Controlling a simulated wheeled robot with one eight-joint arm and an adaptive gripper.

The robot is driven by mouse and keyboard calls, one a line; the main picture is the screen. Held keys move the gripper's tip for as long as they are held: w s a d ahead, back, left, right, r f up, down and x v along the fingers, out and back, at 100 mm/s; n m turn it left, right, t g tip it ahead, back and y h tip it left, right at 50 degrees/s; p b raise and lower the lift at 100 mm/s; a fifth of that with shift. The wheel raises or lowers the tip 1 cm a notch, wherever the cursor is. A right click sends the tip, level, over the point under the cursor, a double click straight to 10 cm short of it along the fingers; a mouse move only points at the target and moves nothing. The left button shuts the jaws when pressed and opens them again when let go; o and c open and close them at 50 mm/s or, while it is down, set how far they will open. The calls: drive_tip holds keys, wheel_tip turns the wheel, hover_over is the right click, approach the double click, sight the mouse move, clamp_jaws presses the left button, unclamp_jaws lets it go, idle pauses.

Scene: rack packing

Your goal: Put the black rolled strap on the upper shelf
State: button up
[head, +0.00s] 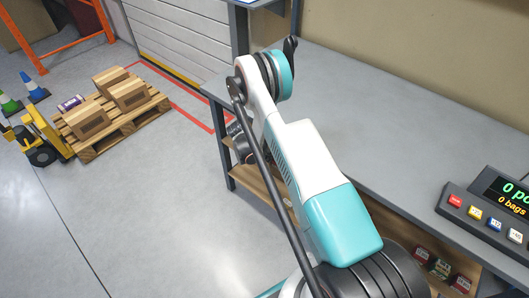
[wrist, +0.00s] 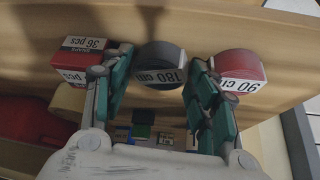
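The black rolled strap (wrist: 160,58), labelled "180 cm", sits on a wooden shelf board (wrist: 270,35) in the wrist view. My gripper (wrist: 158,62) has its two teal fingers apart, one on each side of the strap. Their tips are close to its sides; I cannot make out firm contact. In the head view my arm reaches down beside the workbench (head: 390,120), over a wooden shelf (head: 262,190) below its top, and hides the strap and fingers. I cannot tell which board is the upper shelf.
A red box (wrist: 88,58) labelled "36 pcs" stands left of the strap and a red rolled strap (wrist: 240,70) labelled "90 cm" right of it, both close to my fingers. The bench top is mostly bare, with a counter display (head: 490,212) at right.

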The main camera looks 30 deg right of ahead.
drive_tip(key=p+v, duration=0.3)
drive_tip(key=v, duration=0.4)
drive_tip(key=shift+r, duration=0.35)
drive_tip(key=shift+a, duration=0.15)
